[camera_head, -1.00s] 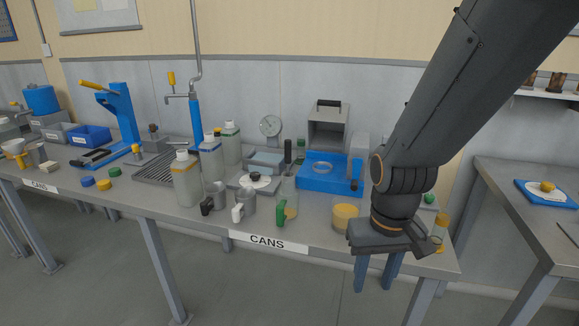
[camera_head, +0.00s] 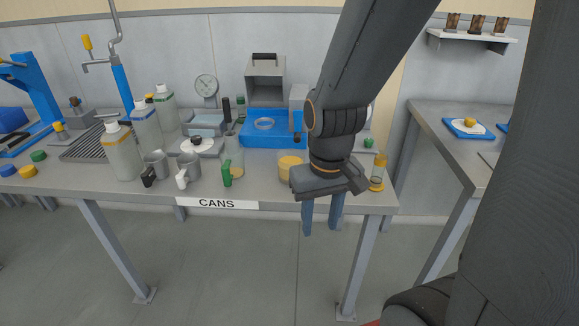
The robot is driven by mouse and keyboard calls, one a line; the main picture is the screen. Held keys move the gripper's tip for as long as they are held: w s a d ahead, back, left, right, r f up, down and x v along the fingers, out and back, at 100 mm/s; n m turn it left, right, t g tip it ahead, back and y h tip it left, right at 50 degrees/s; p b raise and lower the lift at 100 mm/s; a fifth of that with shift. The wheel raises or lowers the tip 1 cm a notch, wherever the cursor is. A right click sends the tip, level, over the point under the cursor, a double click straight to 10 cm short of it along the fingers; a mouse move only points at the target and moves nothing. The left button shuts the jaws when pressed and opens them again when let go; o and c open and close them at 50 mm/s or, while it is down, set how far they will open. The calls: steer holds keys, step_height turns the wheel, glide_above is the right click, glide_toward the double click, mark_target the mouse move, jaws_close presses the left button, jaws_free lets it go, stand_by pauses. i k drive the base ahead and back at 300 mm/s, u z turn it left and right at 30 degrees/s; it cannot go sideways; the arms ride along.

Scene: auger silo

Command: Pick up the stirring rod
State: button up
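I cannot make out a stirring rod for certain in this view; it may be too small or hidden behind my arm. My gripper (camera_head: 322,218) points down at the front edge of the bench (camera_head: 270,196), right of the CANS label. Its two blue fingers are apart with nothing visible between them. Left of it on the bench are a tub with yellow contents (camera_head: 290,169) and a clear vessel (camera_head: 237,163) beside a green-handled item (camera_head: 227,174).
Grey cups (camera_head: 188,166) and capped bottles (camera_head: 122,152) stand to the left. A blue tray (camera_head: 262,138) lies behind. A second bench (camera_head: 440,138) is beyond a gap on the right.

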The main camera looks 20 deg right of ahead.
mark_target(227, 116)
steer(key=u, duration=0.5)
steer(key=k, duration=1.25)
steer(key=u, duration=0.95)
steer(key=i, duration=2.15)
steer(key=z, duration=1.45)
steer(key=i, duration=0.7)
steer(key=z, duration=0.7)
